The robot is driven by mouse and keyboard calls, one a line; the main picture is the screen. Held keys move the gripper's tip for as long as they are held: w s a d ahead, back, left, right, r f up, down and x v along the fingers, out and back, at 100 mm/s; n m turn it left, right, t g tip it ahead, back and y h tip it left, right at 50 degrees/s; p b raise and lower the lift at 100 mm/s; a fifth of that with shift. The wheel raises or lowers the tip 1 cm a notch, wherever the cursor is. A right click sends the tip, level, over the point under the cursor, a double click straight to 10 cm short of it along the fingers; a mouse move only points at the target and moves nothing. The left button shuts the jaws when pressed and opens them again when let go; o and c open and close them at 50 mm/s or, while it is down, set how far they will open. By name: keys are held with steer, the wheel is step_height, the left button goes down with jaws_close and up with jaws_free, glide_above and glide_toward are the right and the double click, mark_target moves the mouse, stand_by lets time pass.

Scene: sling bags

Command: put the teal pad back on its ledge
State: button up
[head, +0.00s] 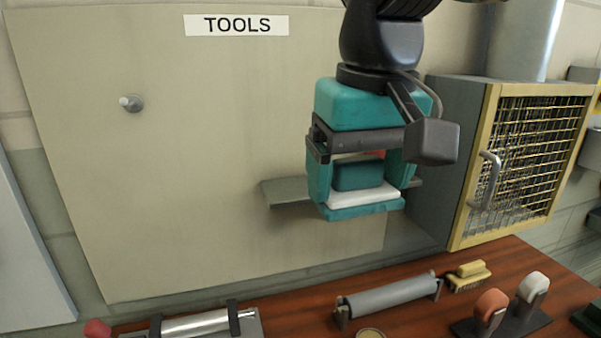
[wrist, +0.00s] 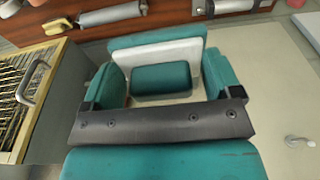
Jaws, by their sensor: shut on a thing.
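The teal pad (head: 357,175) is a rounded teal block against a white layer (head: 363,195), with a teal slab (head: 360,212) beyond it. My gripper (head: 360,178) has a teal body, a dark crossbar and two teal fingers. It is shut on the pad, which hangs below the crossbar. In the wrist view, the pad (wrist: 160,78) shows between the fingers of my gripper (wrist: 160,82). The grey ledge (head: 287,190) sticks out from the tool panel, partly hidden behind the gripper and pad. I cannot tell whether the pad touches it.
The beige panel (head: 200,120) bears a peg (head: 132,103) and a "TOOLS" sign (head: 237,25). A mesh-door cabinet (head: 525,165) stands close on the right. The bench (head: 300,318) below holds a grey roller (head: 390,295), a yellow brush (head: 467,274) and other tools.

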steer(key=w+a+f+p, duration=0.1)
steer(key=w+p, duration=0.2)
steer(key=w, duration=0.3)
steer(key=w+a+f+p, duration=0.1)
steer(key=w+p, duration=0.1)
steer(key=w, duration=0.4)
steer(key=w+a+p, duration=0.1)
steer(key=w+p, duration=0.2)
steer(key=w, duration=0.3)
steer(key=shift+w+a+f+p, duration=0.3)
steer(key=shift+a+f+p, duration=0.05)
steer(key=shift+f, duration=0.05)
step_height(320, 180, down, 3)
steer(key=shift+f+p, duration=0.1)
steer(key=shift+p, duration=0.7)
steer(key=shift+w+f+p, duration=0.15)
steer(key=shift+p, duration=0.25)
steer(key=shift+f, duration=0.35)
